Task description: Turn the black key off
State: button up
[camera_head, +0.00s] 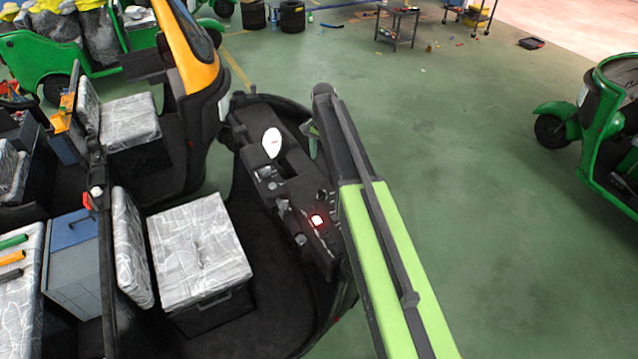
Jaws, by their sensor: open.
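The dark dashboard (292,212) of the nearest rickshaw runs through the middle of the view. It carries several small dark knobs, among them one on its left side (283,205) and one lower down (300,240). I cannot tell which of them is the black key.
A white oval piece (272,142) stands up from the dashboard. A plastic-wrapped seat (198,248) is to the left. Another rickshaw (185,60) with an orange frame stands behind, and a green one (608,125) at the far right. Green floor (470,170) is clear on the right.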

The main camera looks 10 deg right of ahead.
jog(key=b, duration=1.8)
send_near(322, 190)
notch_tip(322, 190, down, 10)
jog(key=shift+w, duration=0.1)
jog(key=shift+r, duration=0.1)
jog(key=shift+p, duration=0.3)
grip_shut()
